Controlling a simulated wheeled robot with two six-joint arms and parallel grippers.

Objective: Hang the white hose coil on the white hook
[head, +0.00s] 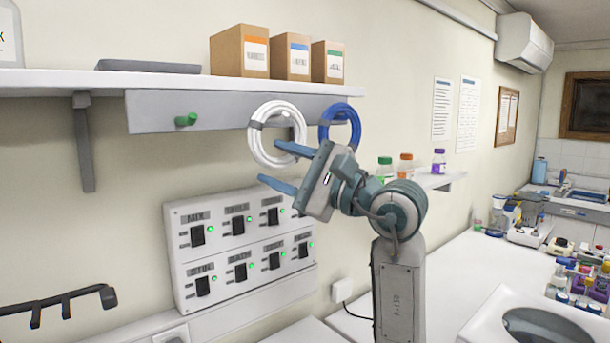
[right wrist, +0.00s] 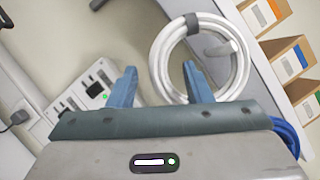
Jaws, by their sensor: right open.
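The white hose coil (head: 256,152) is a ring with a grey band, in front of the grey rail under the shelf. In the right wrist view the coil (right wrist: 161,72) surrounds the white hook (right wrist: 219,48), which pokes through its opening; it appears to hang there. My right gripper (head: 287,168) is open at the coil's lower right side. In the wrist view the right gripper (right wrist: 160,86) has one finger overlapping the coil's lower part and the other outside the ring. I cannot tell whether the fingers touch it. My left gripper is out of view.
A blue coil (head: 325,125) hangs just right of the white one. A green peg (head: 187,119) sticks out of the rail (head: 150,110) to the left. Boxes (head: 240,52) stand on the shelf above. A switch panel (head: 218,260) is on the wall below.

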